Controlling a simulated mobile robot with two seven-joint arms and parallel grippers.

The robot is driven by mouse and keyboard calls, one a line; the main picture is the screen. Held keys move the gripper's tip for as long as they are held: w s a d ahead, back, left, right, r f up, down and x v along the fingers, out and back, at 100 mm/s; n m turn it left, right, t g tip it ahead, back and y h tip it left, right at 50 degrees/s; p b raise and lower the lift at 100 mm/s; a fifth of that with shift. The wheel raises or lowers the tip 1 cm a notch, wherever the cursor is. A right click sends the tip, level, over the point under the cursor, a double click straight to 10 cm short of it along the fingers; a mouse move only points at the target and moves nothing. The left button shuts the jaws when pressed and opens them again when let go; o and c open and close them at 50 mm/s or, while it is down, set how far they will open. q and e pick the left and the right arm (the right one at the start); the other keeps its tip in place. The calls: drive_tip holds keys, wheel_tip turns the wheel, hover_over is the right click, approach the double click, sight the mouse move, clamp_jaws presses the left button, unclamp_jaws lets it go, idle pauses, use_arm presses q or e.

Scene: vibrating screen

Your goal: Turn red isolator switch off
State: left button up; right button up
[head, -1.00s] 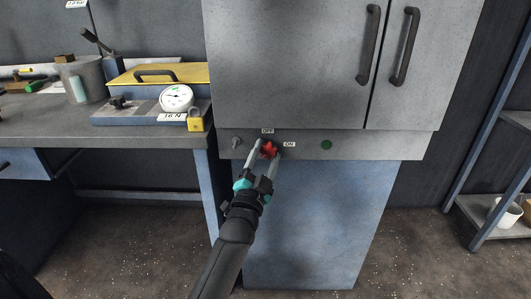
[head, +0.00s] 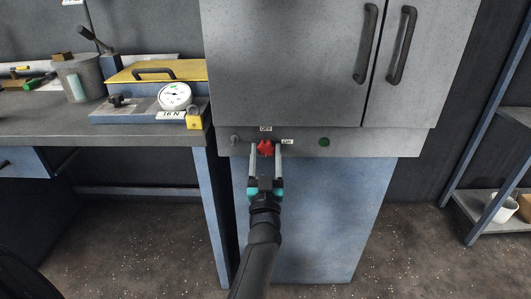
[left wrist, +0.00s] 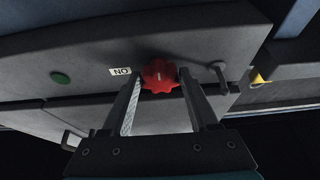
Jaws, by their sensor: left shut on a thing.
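The red isolator switch (head: 265,147) is a lobed knob on the grey panel strip below the cabinet doors. An OFF label (head: 266,128) sits above it and an ON label (head: 287,141) to its right. My left gripper (head: 265,153) is shut on the knob, one finger on each side, its arm coming up from below. In the left wrist view the red knob (left wrist: 159,76) sits between the fingertips (left wrist: 158,80), with a small pale mark on its face. Which label this mark faces is unclear. My right gripper is not in view.
A green button (head: 324,142) is right of the switch and a small grey toggle (head: 235,139) is left of it. A workbench (head: 100,132) with a gauge (head: 174,96) and a yellow padlock (head: 194,122) stands at left. A shelf (head: 482,212) stands at right.

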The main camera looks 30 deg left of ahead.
use_arm(q)
drive_tip(key=shift+n, duration=0.3)
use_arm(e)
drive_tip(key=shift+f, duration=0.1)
use_arm(q)
drive_tip(key=o, duration=1.3)
drive_tip(key=shift+o, duration=0.2)
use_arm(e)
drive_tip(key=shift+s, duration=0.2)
use_arm(q)
drive_tip(key=shift+f, duration=0.1)
